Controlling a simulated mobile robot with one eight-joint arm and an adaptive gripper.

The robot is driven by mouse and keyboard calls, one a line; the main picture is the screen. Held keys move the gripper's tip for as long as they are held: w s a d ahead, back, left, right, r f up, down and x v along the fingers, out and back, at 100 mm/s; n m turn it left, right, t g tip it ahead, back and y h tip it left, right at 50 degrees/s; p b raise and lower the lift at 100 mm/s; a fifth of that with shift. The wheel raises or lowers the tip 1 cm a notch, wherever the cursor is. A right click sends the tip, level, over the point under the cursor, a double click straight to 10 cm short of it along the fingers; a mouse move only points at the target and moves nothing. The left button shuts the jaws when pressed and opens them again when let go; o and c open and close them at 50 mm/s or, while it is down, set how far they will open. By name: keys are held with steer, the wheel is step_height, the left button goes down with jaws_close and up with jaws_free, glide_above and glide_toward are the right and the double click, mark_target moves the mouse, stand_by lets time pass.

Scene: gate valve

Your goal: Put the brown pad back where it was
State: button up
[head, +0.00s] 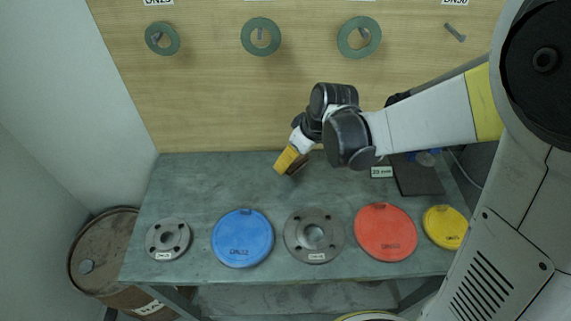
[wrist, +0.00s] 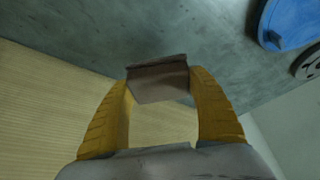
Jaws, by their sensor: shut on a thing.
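My gripper (head: 289,161) has yellow fingers and hangs above the back middle of the grey-green bench, close to the wooden board. In the wrist view my gripper (wrist: 162,78) is shut on the brown pad (wrist: 158,82), a small dark brown block held between the two fingertips. In the head view the pad (head: 301,163) is mostly hidden behind the yellow finger. I cannot tell whether it touches the bench.
The bench (head: 200,190) carries a blue disc (head: 243,237), a red disc (head: 385,231), a yellow disc (head: 444,227) and two metal flanges along its front. A dark plate (head: 417,178) lies back right by a small label (head: 382,172). Green rings (head: 261,36) hang on the board.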

steer(key=shift+w+a+f, duration=0.3)
steer(key=shift+a+f, duration=0.15)
steer(key=shift+a, duration=0.1)
steer(key=shift+w+a+f, duration=0.25)
steer(key=shift+a+f, duration=0.15)
steer(key=shift+a, duration=0.1)
step_height(320, 180, down, 4)
steer(key=shift+r+b, duration=0.1)
steer(key=shift+b, duration=1.05)
steer(key=shift+d+r, duration=0.1)
steer(key=o, duration=0.8)
steer(key=shift+f, duration=0.25)
steer(key=o, duration=0.4)
steer(key=shift+o, duration=0.2)
steer(key=shift+r, duration=0.1)
